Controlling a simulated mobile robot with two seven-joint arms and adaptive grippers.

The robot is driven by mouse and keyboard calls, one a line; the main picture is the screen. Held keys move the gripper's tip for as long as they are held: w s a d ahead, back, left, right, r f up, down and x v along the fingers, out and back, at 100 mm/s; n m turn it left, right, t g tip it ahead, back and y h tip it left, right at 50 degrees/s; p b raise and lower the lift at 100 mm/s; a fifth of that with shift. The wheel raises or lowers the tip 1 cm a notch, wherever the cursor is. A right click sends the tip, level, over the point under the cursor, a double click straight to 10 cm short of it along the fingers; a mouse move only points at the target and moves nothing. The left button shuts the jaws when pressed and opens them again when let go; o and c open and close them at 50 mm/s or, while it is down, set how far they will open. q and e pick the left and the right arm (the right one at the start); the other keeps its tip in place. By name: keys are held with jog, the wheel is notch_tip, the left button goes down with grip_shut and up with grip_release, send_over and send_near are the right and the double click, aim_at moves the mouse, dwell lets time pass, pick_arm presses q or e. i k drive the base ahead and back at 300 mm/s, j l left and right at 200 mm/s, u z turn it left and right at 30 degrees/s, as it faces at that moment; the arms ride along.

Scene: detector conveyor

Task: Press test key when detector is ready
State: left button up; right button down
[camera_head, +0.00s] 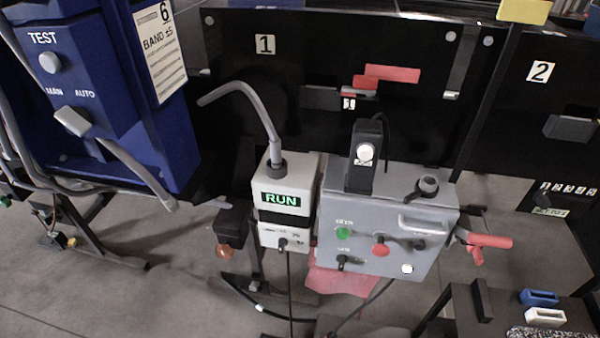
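A blue detector unit (160,118) stands at the upper left, its face tilted in view. Its round grey key (50,62) sits under the label TEST. Below it, a grey selector (72,121) sits near the words MAIN and AUTO. A pale box (304,176) in the middle has a small display (280,200) that reads RUN in green. Neither of my grippers shows in this view, so nothing is seen touching the key.
A grey control box (400,262) with a green button (343,233) and a red knob (380,246) stands right of the pale box. Black panels numbered 1 (300,50) and 2 (510,120) stand behind. Cables run over the floor; open floor (190,285) lies at the lower left.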

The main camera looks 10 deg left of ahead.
aim_at(49, 61)
jog(key=u, duration=1.35)
